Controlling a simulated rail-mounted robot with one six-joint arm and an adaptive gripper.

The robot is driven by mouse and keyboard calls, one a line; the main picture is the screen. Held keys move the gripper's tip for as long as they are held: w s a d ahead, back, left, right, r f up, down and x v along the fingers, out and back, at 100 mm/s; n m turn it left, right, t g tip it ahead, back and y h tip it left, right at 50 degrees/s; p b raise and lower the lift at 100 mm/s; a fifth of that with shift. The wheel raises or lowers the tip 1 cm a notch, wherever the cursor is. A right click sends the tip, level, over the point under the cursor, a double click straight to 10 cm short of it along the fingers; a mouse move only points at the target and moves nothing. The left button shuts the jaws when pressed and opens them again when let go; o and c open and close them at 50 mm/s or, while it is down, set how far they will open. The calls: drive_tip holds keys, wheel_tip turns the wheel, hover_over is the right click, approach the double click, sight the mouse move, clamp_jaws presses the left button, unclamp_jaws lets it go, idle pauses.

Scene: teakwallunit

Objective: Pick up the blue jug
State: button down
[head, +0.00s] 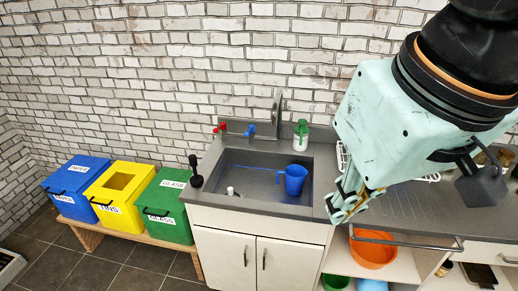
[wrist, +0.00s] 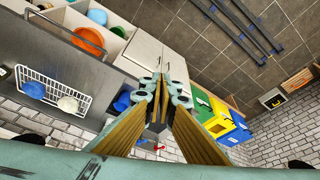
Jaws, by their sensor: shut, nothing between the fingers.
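The blue jug (head: 294,181) stands in the dark grey sink (head: 240,158), towards its right side, with its handle pointing left. In the wrist view a blue shape that looks like the jug (wrist: 122,101) shows beside the finger, partly hidden. My gripper (head: 342,214) is to the right of the jug, near the front edge of the counter, apart from it. In the wrist view my gripper (wrist: 163,82) has its fingertips together with nothing between them.
A green-and-white bottle (head: 301,136) and blue tap handles (head: 250,130) stand behind the sink. A white dish rack (wrist: 58,92) is on the counter. An orange bowl (head: 373,250) sits on the shelf below. Blue, yellow and green bins (head: 167,203) stand at left.

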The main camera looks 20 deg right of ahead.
idle(0.3)
drive_tip(key=c, duration=1.2)
unclamp_jaws()
drive_tip(key=shift+w, duration=0.1)
